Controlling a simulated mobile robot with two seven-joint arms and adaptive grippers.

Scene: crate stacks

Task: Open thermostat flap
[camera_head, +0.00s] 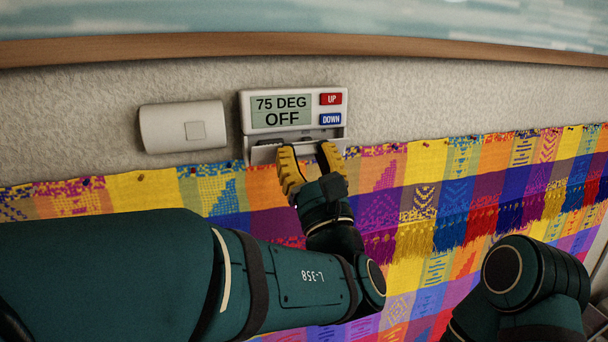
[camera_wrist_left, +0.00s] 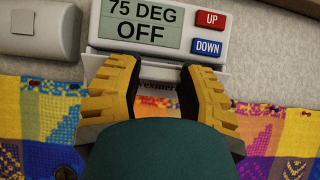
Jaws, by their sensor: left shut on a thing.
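The white thermostat (camera_head: 293,94) is on the wall, its display reading "75 DEG OFF" beside a red UP and a blue DOWN button. It also shows in the left wrist view (camera_wrist_left: 150,32). Its flap (camera_head: 262,155) is a pale strip along the lower edge, tilted outward with a dark gap above it. My left gripper (camera_head: 305,153) is at the flap from below, its yellow fingers spaced apart and shut on it. The fingers hide part of the flap. In the left wrist view the fingers (camera_wrist_left: 158,92) flank a narrow strip with partly hidden lettering. My right gripper is out of view.
A blank white wall box (camera_head: 183,127) is just left of the thermostat. A colourful woven hanging (camera_head: 420,205) with tassels covers the wall below. A wooden rail (camera_head: 300,44) runs above. My right arm (camera_head: 525,285) is at lower right, clear of the thermostat.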

